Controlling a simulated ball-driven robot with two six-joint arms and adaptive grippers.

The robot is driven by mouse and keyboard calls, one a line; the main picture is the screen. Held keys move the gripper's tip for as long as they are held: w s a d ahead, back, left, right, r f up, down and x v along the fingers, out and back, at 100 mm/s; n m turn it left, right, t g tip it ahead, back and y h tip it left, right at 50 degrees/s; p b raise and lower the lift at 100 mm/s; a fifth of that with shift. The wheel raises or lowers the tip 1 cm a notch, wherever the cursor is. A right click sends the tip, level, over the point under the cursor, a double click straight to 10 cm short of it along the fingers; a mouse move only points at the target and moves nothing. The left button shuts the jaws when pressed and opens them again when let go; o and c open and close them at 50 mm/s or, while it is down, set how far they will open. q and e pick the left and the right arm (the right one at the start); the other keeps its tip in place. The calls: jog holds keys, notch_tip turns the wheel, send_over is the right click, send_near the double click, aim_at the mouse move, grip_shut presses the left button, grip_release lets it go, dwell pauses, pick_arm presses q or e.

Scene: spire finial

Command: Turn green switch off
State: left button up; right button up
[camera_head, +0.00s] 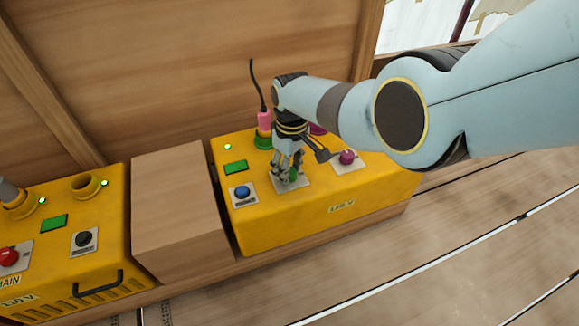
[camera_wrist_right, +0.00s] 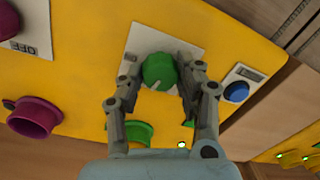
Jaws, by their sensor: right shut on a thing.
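The green switch (camera_wrist_right: 159,70) is a round knob with a pale pointer line on a light square plate (camera_wrist_right: 135,42), on top of the yellow box (camera_head: 280,220). My right gripper (camera_wrist_right: 156,84) has its two fingers on either side of the knob and is shut on it. In the head view my right gripper (camera_head: 288,172) comes down onto the plate from above, and the green knob (camera_head: 294,175) shows only partly between the fingers. The lettering on the plate is too small to read. My left gripper is not in view.
Close to the green switch are a blue button (camera_head: 242,192) and a purple knob (camera_head: 347,157). A wooden block (camera_head: 175,205) separates a second yellow box (camera_head: 70,262) at left.

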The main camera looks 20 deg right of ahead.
aim_at(290, 169)
jog(key=shift+n, duration=1.4)
jog(key=o, duration=1.1)
jog(key=shift+o, duration=0.2)
notch_tip(290, 169, up, 12)
jog(key=shift+w+d, duration=0.2)
